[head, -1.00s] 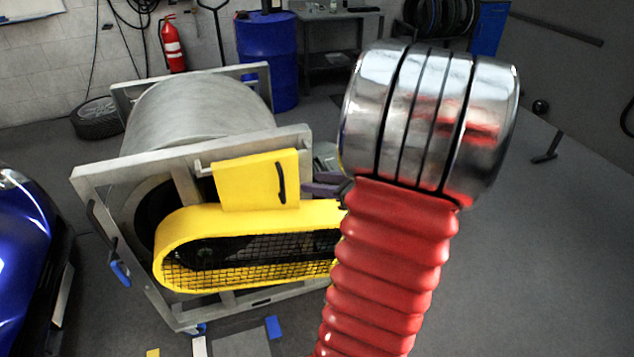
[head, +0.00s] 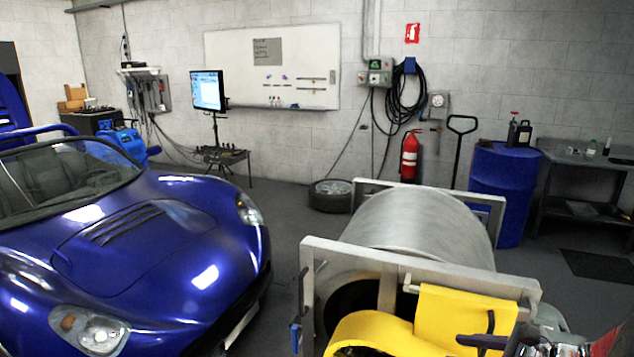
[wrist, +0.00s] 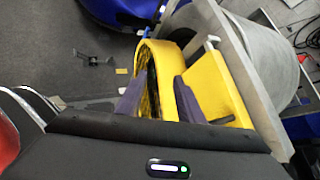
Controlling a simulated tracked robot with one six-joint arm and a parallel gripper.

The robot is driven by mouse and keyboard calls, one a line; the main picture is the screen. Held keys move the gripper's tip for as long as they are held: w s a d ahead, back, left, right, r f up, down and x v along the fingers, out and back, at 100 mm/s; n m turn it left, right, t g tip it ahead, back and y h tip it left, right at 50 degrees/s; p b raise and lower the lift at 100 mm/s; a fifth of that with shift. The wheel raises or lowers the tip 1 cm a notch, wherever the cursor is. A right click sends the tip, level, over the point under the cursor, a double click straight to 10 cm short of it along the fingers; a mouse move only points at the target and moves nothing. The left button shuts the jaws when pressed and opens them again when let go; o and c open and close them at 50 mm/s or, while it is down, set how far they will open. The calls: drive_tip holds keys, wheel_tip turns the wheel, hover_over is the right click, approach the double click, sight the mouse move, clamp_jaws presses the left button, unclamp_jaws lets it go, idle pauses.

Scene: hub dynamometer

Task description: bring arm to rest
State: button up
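Behind the fingers is the yellow belt guard (wrist: 208,85) of the dynamometer, with no clear contact. A bit of my red arm sleeve shows at the bottom right corner; most of my arm is out of view.
The dynamometer's grey roller (head: 420,228) sits in a metal frame (head: 306,290). A blue car (head: 150,255) stands to the left. A tyre (head: 330,195), a red extinguisher (head: 409,157), a blue drum (head: 502,180) and a workbench (head: 585,160) line the wall.

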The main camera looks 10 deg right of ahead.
drive_tip(key=s+a+r+n+g+h, duration=0.1)
drive_tip(key=s+a+r+n, duration=0.1)
drive_tip(key=a+n, duration=0.6)
drive_tip(key=s+a+r+n+g+h, duration=0.1)
drive_tip(key=s+a+r+n+g, duration=0.1)
drive_tip(key=a+n, duration=0.6)
drive_tip(key=s+a+r+n+g+h, duration=0.1)
drive_tip(key=s+a+n, duration=0.3)
drive_tip(key=a+n, duration=0.4)
drive_tip(key=n+h, duration=0.1)
drive_tip(key=n, duration=0.2)
drive_tip(key=shift+s+r+g, duration=0.25)
drive_tip(key=shift+r+g, duration=0.15)
idle(1.4)
